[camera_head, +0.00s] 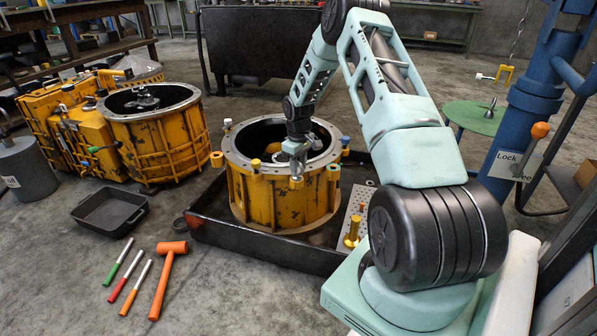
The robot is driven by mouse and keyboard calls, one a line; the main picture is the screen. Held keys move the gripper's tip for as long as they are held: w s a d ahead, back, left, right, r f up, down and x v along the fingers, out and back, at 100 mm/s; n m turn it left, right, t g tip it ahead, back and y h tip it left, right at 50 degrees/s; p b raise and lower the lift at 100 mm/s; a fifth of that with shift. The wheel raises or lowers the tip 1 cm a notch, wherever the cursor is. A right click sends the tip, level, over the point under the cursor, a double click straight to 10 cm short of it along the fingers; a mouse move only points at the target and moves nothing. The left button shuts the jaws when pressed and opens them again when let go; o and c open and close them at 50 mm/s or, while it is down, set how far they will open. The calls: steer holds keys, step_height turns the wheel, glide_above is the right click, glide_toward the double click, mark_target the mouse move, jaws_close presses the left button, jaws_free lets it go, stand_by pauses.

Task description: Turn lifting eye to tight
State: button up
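A yellow ribbed housing (262,203) with a grey top flange stands in a black tray (222,240). My gripper (297,172) points down at the front part of the flange. A small orange-tan fitting (296,183), perhaps the lifting eye, shows just below its fingertips. The gripper is small here, so I cannot tell whether its fingers are closed on anything. Any contact is hidden.
A second yellow housing (160,140) stands to the left. An empty black bin (108,212), an orange mallet (167,275) and several coloured-handled tools lie on the floor. A perforated plate (352,222) with a brass part lies in the tray's right side. A blue column (530,110) stands at the right.

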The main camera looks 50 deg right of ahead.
steer(key=shift+f, duration=0.4)
steer(key=shift+c, duration=0.3)
jaws_close()
